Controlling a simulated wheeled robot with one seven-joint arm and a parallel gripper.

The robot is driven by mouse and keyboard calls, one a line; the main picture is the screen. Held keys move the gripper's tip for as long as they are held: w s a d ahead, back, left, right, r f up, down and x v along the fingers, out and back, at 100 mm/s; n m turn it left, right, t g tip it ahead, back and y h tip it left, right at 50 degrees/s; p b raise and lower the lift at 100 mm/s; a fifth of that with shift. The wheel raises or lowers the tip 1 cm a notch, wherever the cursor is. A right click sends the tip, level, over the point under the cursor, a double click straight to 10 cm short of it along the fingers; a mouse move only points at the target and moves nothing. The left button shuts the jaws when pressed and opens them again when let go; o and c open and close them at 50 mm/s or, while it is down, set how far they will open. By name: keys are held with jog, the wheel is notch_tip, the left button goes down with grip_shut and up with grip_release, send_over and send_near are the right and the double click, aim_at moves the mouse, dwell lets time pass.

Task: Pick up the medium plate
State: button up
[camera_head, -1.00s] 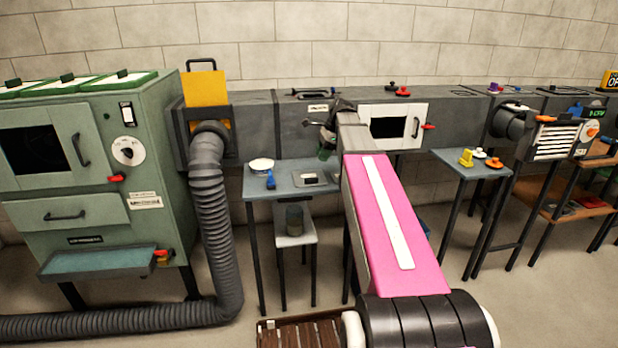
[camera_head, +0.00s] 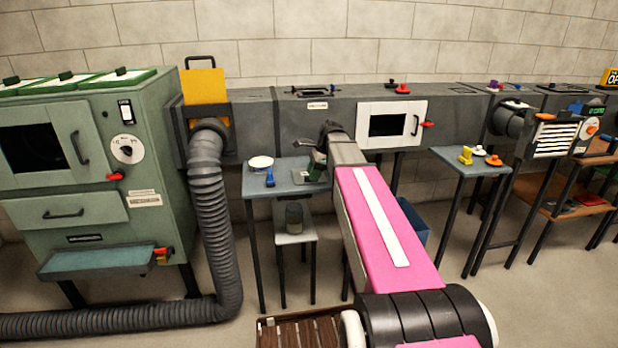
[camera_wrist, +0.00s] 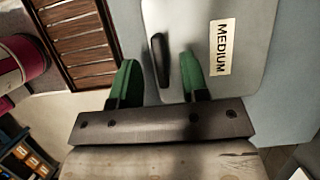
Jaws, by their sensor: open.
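The medium plate (camera_wrist: 256,70) is a light grey plate with a label reading MEDIUM and a dark bar handle (camera_wrist: 160,60). It lies on the blue-grey table (camera_head: 290,182); in the head view my gripper and arm cover much of that spot. My gripper (camera_wrist: 158,78) has two green fingertips, apart, one on each side of the handle in the wrist view. The right fingertip overlaps the plate in the picture. Nothing is held between them. In the head view my gripper (camera_head: 309,153) is over the right part of the table. I cannot tell its exact height above the plate.
A white bowl (camera_head: 261,163) and a blue-handled item (camera_head: 270,178) stand on the table's left. A grey duct (camera_head: 300,125) runs behind.

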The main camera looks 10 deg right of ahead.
jog(key=shift+a+f, duration=0.25)
jog(key=shift+f, duration=0.3)
grip_shut()
jog(key=shift+r, duration=0.2)
